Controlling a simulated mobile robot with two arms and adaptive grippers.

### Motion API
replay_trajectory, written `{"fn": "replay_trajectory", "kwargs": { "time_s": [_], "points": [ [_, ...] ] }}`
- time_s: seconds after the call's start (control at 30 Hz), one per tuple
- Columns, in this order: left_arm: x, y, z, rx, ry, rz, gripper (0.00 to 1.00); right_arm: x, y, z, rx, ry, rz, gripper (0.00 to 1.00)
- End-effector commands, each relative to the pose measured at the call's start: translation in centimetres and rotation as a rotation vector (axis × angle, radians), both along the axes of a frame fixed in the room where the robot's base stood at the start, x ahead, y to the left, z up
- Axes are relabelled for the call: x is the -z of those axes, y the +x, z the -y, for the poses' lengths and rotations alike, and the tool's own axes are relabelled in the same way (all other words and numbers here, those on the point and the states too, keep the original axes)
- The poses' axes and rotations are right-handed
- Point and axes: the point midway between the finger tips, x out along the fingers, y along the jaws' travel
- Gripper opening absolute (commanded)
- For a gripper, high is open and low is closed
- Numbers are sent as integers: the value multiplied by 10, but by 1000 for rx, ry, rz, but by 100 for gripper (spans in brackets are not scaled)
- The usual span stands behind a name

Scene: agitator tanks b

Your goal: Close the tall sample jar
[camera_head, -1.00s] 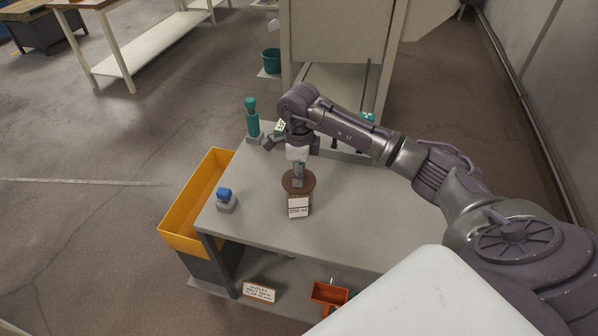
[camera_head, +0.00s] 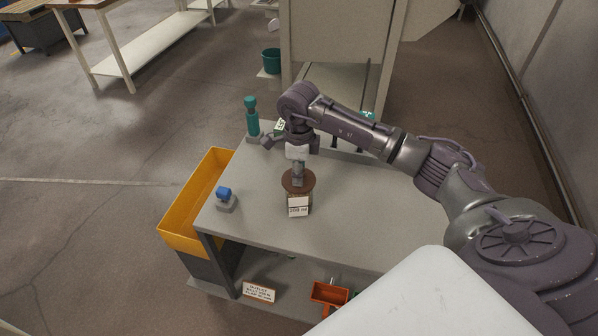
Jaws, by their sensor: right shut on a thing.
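The tall sample jar (camera_head: 297,207) stands upright on the grey table, with a white label on its front. A round brown lid (camera_head: 307,184) is at the top of the jar. My right gripper (camera_head: 298,180) comes down from above and is shut on the lid at its middle. I cannot tell from this view whether the lid sits fully on the jar's rim. My left gripper is not in view.
The grey table (camera_head: 350,230) is clear to the right of the jar. A blue-topped item (camera_head: 225,198) and a teal bottle (camera_head: 252,118) stand on it. A yellow bin (camera_head: 190,205) is at its left side. An orange scoop (camera_head: 329,294) lies on the lower shelf.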

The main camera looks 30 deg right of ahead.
Motion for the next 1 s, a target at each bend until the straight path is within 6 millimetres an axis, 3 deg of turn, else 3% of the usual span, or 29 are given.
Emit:
{"fn": "replay_trajectory", "kwargs": {
  "time_s": [1.0],
  "points": [
    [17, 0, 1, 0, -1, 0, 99, 21, 0, 0, 1, 0, 0, 0]
  ]
}}
